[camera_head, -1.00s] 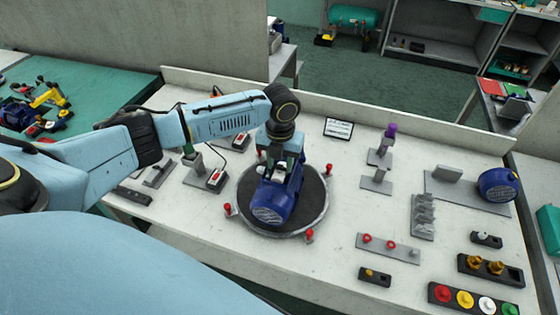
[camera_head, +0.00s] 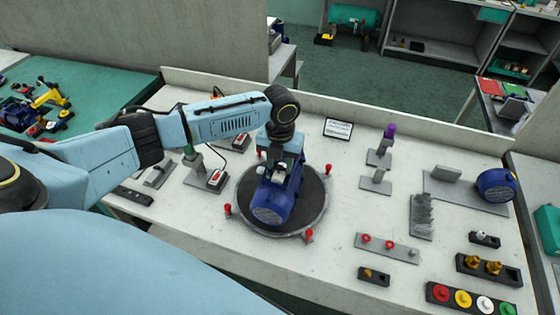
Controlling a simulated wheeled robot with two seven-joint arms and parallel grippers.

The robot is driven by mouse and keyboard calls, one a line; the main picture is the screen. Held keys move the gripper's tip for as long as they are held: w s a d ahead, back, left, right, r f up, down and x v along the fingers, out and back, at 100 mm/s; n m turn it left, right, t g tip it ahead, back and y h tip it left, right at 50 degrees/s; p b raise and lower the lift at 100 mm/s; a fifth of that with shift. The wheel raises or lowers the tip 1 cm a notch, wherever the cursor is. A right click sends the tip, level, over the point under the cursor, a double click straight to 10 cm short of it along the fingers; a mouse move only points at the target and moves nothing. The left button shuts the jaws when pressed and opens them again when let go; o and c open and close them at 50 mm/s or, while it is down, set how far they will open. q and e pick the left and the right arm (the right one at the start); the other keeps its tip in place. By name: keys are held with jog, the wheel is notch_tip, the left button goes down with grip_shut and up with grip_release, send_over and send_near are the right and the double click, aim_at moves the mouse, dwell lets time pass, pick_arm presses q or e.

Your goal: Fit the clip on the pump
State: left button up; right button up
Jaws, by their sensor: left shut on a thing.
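The blue pump (camera_head: 272,205) sits on a round dark turntable (camera_head: 315,205) in the middle of the bench, its grilled motor end toward me. My left arm comes in from the left. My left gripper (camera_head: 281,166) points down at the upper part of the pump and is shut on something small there. The gripper and wrist hide most of what it holds, so I cannot tell whether that is the clip or whether it touches the pump. A grey rack (camera_head: 421,218) of several grey pieces, possibly clips, stands to the right. My right gripper is not in view.
Red knobs (camera_head: 309,235) stand around the turntable rim. To the right are a grey plate with red knobs (camera_head: 366,238), a purple-topped stand (camera_head: 389,133), a blue motor part (camera_head: 496,186) and a strip of coloured caps (camera_head: 463,299).

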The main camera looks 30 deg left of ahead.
pick_arm(q)
jog(key=shift+f, duration=0.3)
dwell(0.7)
jog(key=o, duration=1)
jog(key=shift+r, duration=0.1)
notch_tip(320, 180, up, 4)
jog(key=p, duration=0.4)
jog(key=shift+r, duration=0.15)
jog(key=shift+r+p, duration=0.3)
jog(key=shift+r, duration=0.45)
notch_tip(320, 180, up, 13)
jog(key=b, duration=0.1)
jog(key=shift+r+b, duration=0.2)
jog(key=shift+b, duration=0.15)
